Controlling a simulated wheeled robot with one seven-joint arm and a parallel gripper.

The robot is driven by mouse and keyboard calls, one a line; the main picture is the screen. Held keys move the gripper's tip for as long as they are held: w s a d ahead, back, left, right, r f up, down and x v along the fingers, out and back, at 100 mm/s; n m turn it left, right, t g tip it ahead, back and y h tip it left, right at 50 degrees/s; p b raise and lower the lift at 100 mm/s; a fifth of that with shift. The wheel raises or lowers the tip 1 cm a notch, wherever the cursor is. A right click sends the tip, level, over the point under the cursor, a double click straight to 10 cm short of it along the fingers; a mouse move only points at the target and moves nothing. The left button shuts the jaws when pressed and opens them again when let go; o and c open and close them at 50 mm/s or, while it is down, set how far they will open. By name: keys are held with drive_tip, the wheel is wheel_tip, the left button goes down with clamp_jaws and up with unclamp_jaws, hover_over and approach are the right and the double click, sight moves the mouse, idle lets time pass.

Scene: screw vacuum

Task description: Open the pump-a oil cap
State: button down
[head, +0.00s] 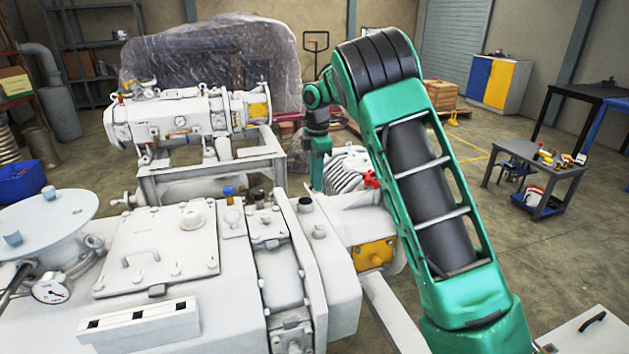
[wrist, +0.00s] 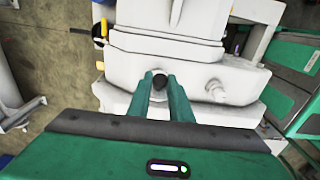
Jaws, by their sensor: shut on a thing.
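My gripper (wrist: 161,88) shows in the wrist view with its two green fingers closed around a small dark round cap (wrist: 159,82). The cap lies against a white machine casing (wrist: 165,52); I cannot tell whether it is seated or loose. In the head view my gripper (head: 317,180) hangs down from my green arm, at the far edge of the large white pump (head: 330,285). The cap between the fingers cannot be made out there. A black round fitting (head: 305,203) stands on the pump's top, near the gripper. No label for pump-a is readable.
A blue cap (head: 228,194) and dark fittings stand on the near pump, beside a lid with a handle (head: 155,250). A second white pump (head: 180,120) sits on a frame behind. A finned motor (head: 348,170) is close to my gripper.

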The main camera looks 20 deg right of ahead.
drive_tip(key=shift+w+d+f+y, duration=0.15)
drive_tip(key=shift+d+y, duration=0.55)
drive_tip(key=shift+y, duration=0.45)
drive_tip(key=shift+d+f+y, duration=0.2)
drive_tip(key=shift+d+y, duration=0.55)
drive_tip(key=shift+y, duration=0.35)
drive_tip(key=shift+w+d+f+y, duration=0.15)
drive_tip(key=shift+d+y, duration=0.55)
drive_tip(key=shift+y, duration=0.45)
drive_tip(key=c, duration=1.6)
unclamp_jaws()
drive_tip(key=shift+d+f, duration=0.1)
drive_tip(key=shift+s, duration=0.15)
drive_tip(key=v, duration=1)
drive_tip(key=shift+d+r, duration=0.2)
drive_tip(key=shift+d, duration=0.1)
drive_tip(key=shift+a, duration=0.1)
